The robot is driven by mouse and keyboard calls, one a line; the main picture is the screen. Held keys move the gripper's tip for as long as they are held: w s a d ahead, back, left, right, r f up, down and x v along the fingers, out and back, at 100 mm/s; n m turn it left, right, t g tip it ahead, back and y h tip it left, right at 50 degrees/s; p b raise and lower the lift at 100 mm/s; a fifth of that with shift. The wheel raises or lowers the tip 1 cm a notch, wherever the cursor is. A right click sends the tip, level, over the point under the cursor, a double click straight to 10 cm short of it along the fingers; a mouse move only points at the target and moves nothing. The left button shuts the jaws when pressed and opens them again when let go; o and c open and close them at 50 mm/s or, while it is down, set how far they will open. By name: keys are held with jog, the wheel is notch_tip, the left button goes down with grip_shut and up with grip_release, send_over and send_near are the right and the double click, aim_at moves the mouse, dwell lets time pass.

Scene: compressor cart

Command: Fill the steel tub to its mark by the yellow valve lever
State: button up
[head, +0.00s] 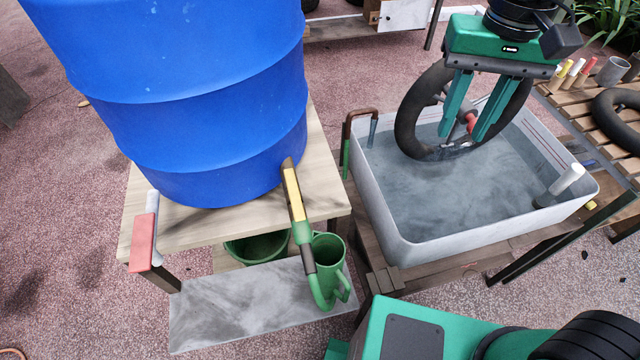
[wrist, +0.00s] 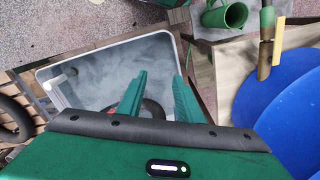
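The pale grey tub (head: 400,225) stands on a wooden bench and holds greyish water; faint reddish lines (head: 548,150) run along its inner far right wall. The yellow valve lever (head: 293,193) lies along the tap pipe at the foot of the blue drum (head: 210,110). It also shows in the wrist view (wrist: 279,40). I see no water stream. My gripper (head: 462,136) is over the tub, its two green fingers apart, pointing down. A black tyre (head: 412,115) stands partly in the water behind the fingers. A red part (head: 471,122) shows between them; no grip is visible.
A green jug (head: 328,250) stands below the tap on a grey slab (head: 215,310). A brown hooked pipe (head: 347,125) is at the tub's left rim. A white cylinder (head: 565,180) leans at its right. A slatted bench (head: 590,110) holds small items and another tyre.

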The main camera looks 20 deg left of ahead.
jog(key=s+a+r+n, duration=0.15)
jog(key=s+a, duration=0.35)
jog(key=a, duration=0.7)
jog(key=n, duration=0.3)
send_near(297, 204)
notch_tip(297, 204, down, 7)
jog(key=shift+w+f, duration=0.1)
jog(key=shift+w, duration=0.05)
jog(key=shift+c, duration=0.6)
grip_shut()
